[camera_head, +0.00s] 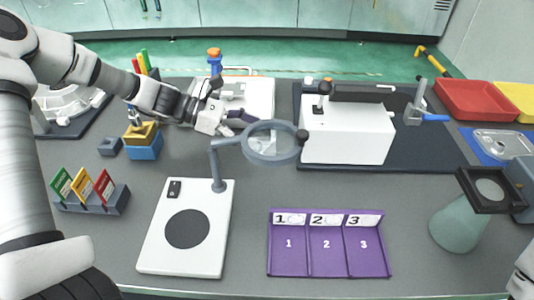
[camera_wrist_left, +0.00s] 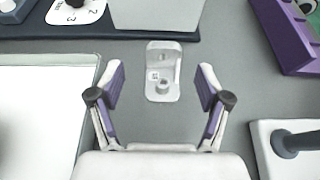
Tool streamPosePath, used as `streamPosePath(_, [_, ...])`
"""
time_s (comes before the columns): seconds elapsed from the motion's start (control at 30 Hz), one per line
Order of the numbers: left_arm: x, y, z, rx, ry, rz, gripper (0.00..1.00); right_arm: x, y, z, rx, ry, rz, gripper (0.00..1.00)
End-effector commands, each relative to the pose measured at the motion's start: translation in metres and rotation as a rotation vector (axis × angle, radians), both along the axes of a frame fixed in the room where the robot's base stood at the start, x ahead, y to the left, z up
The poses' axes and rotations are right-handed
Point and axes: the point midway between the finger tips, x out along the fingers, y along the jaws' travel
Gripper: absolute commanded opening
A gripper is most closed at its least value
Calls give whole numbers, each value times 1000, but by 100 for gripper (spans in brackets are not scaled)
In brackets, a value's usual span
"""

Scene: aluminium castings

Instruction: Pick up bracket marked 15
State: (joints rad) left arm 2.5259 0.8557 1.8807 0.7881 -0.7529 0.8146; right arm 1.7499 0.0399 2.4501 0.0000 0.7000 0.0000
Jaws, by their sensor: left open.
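A light-grey metal bracket (camera_wrist_left: 163,62) lies on the grey table in the left wrist view. It has a raised boss near its lower end and a small mark too fine to read. My left gripper (camera_wrist_left: 162,90) is open, its purple-padded fingers on either side of the bracket's lower part in the picture, with visible space on both sides. In the head view my left gripper (camera_head: 238,119) is just left of the magnifier ring, and a pale piece shows through the ring. Contact and the height above the table cannot be told.
The magnifier (camera_head: 271,157) rises from a white base plate (camera_head: 213,225) near the gripper. A white box (camera_head: 345,137) stands right of it. A purple numbered tray (camera_head: 289,263) is at the front. A white panel (camera_head: 262,92) lies behind.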

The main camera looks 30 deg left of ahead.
Motion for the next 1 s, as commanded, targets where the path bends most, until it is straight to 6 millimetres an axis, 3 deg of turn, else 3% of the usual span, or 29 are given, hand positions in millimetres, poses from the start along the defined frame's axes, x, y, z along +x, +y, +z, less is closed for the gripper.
streamPosePath(0.3, [15, -44, -22, 3, 2, -1, 77, 0, 0, -18, 0, 0, 0, 0])
streamPosePath(0.57, [18, -49, -22, 1, -2, 2, 77, 0, 0, -17, 0, 0, 0, 0])
streamPosePath(0.77, [18, -49, -21, 1, -2, 2, 10, 0, 0, -17, 0, 0, 0, 0])
streamPosePath(1.0, [18, -49, -21, 1, -2, 2, 10, 0, 0, -17, 0, 0, 0, 0])
